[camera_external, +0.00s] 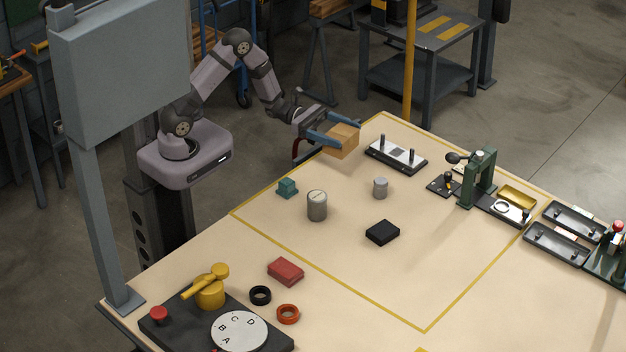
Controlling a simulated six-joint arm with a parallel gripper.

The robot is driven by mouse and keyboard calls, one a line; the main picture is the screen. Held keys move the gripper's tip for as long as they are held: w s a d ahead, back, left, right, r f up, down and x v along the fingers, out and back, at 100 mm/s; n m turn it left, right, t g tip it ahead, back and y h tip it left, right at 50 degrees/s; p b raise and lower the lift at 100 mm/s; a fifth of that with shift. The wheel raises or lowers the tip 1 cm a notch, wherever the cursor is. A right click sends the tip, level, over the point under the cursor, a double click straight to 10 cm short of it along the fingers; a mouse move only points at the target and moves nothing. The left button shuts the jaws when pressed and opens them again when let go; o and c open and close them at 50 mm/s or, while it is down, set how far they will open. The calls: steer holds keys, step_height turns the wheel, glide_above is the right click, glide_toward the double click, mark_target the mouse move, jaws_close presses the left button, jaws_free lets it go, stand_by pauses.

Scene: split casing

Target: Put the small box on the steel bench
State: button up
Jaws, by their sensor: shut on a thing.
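The small box (344,141), a light brown block, is between the blue fingers of my gripper (350,132). My gripper is shut on it, and the fingers cover part of its sides. The box is at the far left edge of the beige table, beside the black plate with pegs. I cannot tell whether it touches the table top or hangs just above it. A grey steel bench (424,41) with yellow stripes and a lower shelf stands on the floor behind the table, apart from the box.
A yellow post (409,70) rises between the table and the steel bench. The pegged plate (397,156) is right of the box. A teal block (287,187), grey cylinders (317,205) and a black block (382,232) stand on the beige table (400,285).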

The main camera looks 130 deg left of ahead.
steer(key=shift+r, duration=0.1)
steer(key=w+d+m+g+h+b, duration=0.1)
steer(key=w+d+m+h, duration=0.3)
steer(key=d, duration=0.6)
steer(key=w+d+f+m+g+h+b, duration=0.15)
steer(key=w+d+h, duration=0.35)
steer(key=d, duration=0.5)
steer(key=w+d+m+g+h+b, duration=0.1)
steer(key=w+d+m+h, duration=0.25)
steer(key=w+d, duration=0.45)
steer(key=s+d+m+g+h, duration=0.3)
steer(key=d, duration=0.5)
steer(key=s+d+m+g+h, duration=0.2)
steer(key=s+d+g+h, duration=0.15)
steer(key=d, duration=0.55)
steer(key=s+d+r+m+g+h, duration=0.1)
steer(key=s+d+r+m+g, duration=0.1)
steer(key=s+m+g, duration=0.5)
steer(key=shift+n+g, duration=0.4)
steer(key=shift+n, duration=0.4)
steer(key=shift+s+f, duration=0.5)
steer(key=shift+f, duration=1.2)
steer(key=shift+s+f, duration=0.55)
steer(key=shift+f, duration=1.2)
steer(key=shift+s+f, duration=0.5)
steer(key=shift+f, duration=1.2)
steer(key=shift+f+b, duration=0.1)
steer(key=shift+b, duration=0.2)
steer(key=o, duration=1.6)
steer(key=shift+f, duration=0.1)
